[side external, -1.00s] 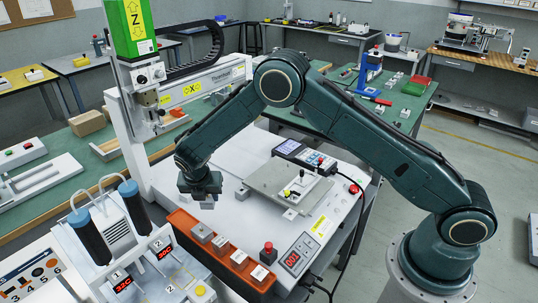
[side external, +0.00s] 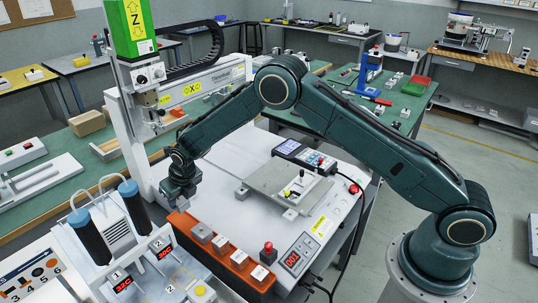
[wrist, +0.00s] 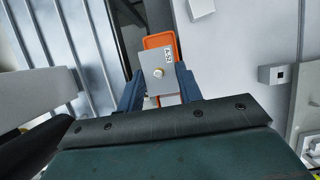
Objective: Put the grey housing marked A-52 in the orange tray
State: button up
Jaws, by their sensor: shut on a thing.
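My gripper (side external: 180,200) is shut on a grey housing (wrist: 158,84) with a round knob and a white A-52 label; its fingers flank it in the wrist view (wrist: 158,90). In the side view the housing is mostly hidden by the gripper. The long orange tray (side external: 184,223) lies just below, and the gripper is at its far left end. The tray's orange end (wrist: 155,41) shows beyond the housing in the wrist view. I cannot tell whether the housing touches the tray. Several other grey housings with white labels (side external: 221,245) stand along the tray.
A power unit with two dark cylinders (side external: 91,238) stands left of the tray. The gantry column (side external: 127,130) rises behind my gripper. A metal fixture plate (side external: 270,180) and a small grey block (side external: 242,193) are on the white machine bed to the right.

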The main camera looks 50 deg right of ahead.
aim_at(185, 209)
jog(key=shift+f, duration=0.25)
jog(key=shift+f, duration=2.7)
jog(key=shift+f, duration=0.7)
dwell(0.9)
jog(key=o, duration=1.3)
jog(key=shift+c, duration=0.2)
jog(key=shift+r, duration=0.1)
jog(key=shift+r, duration=3.9)
jog(key=shift+r, duration=0.1)
